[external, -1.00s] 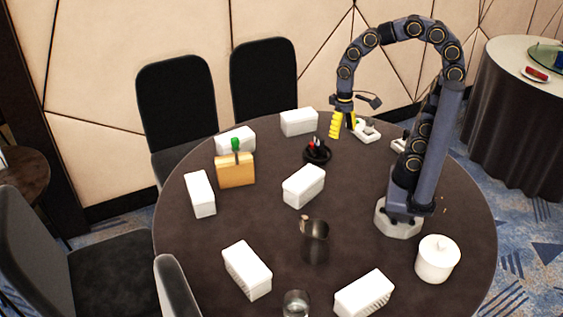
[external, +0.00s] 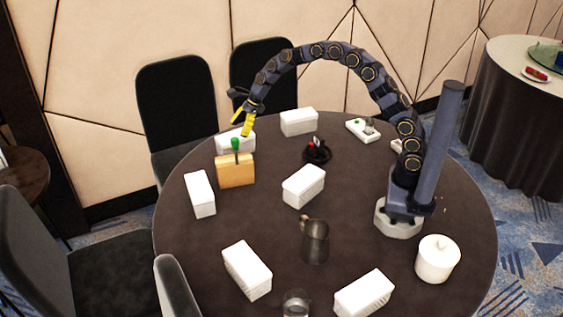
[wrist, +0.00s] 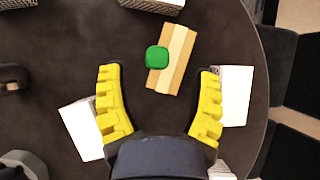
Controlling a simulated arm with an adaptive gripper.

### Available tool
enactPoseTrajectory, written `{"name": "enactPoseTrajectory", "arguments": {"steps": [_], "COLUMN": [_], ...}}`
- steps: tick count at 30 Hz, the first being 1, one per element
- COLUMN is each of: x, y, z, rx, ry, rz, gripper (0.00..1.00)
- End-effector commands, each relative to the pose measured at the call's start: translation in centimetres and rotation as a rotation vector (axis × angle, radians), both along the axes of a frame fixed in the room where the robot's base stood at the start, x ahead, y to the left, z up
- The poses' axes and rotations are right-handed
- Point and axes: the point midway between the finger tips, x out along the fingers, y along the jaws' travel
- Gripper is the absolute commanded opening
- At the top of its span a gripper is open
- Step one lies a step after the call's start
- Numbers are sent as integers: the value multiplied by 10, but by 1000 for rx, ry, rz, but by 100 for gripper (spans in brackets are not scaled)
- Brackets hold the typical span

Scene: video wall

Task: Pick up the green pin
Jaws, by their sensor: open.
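The green pin (external: 235,144) stands upright on top of a light wooden block (external: 235,172) at the left part of the round table. In the wrist view the green pin's round top (wrist: 157,59) shows over the left side of the wooden block (wrist: 176,68). My gripper (external: 242,124) has yellow fingers and is just above and slightly right of the pin in the external view. In the wrist view my gripper (wrist: 160,92) is open and empty, with the pin ahead of the fingertips, between their lines. The pin's lower part is hidden from above.
White boxes stand near the block: one behind it (external: 222,143), one to its left (external: 200,196) and one to its right (external: 304,187). A dark round holder (external: 316,154) and a dark mug (external: 315,243) stand mid-table. Black chairs (external: 176,100) stand beyond the edge.

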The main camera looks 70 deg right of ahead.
Motion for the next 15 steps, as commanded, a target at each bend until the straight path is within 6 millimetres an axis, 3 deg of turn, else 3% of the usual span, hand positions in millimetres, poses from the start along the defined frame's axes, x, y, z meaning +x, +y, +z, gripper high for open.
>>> {"name": "enactPoseTrajectory", "arguments": {"steps": [15], "x": [20], "y": [24], "z": [-55], "rx": [-3], "ry": [2], "rz": [7], "gripper": [63]}}
